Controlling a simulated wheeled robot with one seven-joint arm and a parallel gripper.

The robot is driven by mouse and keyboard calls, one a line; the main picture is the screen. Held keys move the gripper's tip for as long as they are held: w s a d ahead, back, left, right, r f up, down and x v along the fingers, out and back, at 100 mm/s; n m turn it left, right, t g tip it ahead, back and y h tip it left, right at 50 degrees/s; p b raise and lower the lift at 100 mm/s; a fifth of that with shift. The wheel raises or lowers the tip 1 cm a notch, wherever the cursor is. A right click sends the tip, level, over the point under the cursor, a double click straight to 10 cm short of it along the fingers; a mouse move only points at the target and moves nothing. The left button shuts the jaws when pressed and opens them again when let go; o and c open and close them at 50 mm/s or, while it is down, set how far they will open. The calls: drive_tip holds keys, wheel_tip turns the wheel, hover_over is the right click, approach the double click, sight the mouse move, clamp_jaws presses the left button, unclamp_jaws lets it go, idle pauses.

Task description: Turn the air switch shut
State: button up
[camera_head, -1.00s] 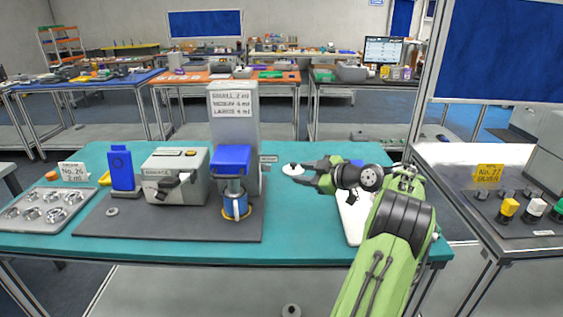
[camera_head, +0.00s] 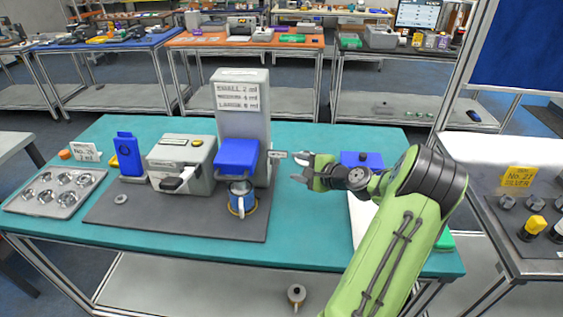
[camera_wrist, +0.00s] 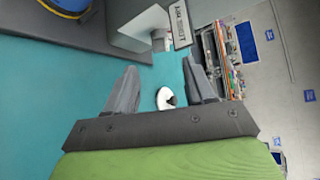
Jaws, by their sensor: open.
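The dispensing tower (camera_head: 243,105) stands on the grey base at the table's middle, with a blue block over a blue cup (camera_head: 242,197). A small label plate (camera_head: 278,154) sticks out from the tower's right side. In the wrist view, this plate (camera_wrist: 180,24) is beside a small grey fitting (camera_wrist: 158,40), possibly the air switch; its position cannot be told. My gripper (camera_head: 300,168) is open to the right of the plate, apart from it. Its two fingers also show in the wrist view (camera_wrist: 163,92). A small white rounded item (camera_wrist: 166,98) appears between them; whether they touch it is unclear.
A grey box machine (camera_head: 181,163), a blue device (camera_head: 128,157) and a tray of round parts (camera_head: 55,190) stand to the left. A blue-topped item (camera_head: 361,160) is behind my arm. The teal table (camera_head: 300,225) is clear in front of my gripper.

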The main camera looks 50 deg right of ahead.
sight(279, 161)
drive_tip(key=x, duration=0.8)
drive_tip(key=shift+w, duration=0.2)
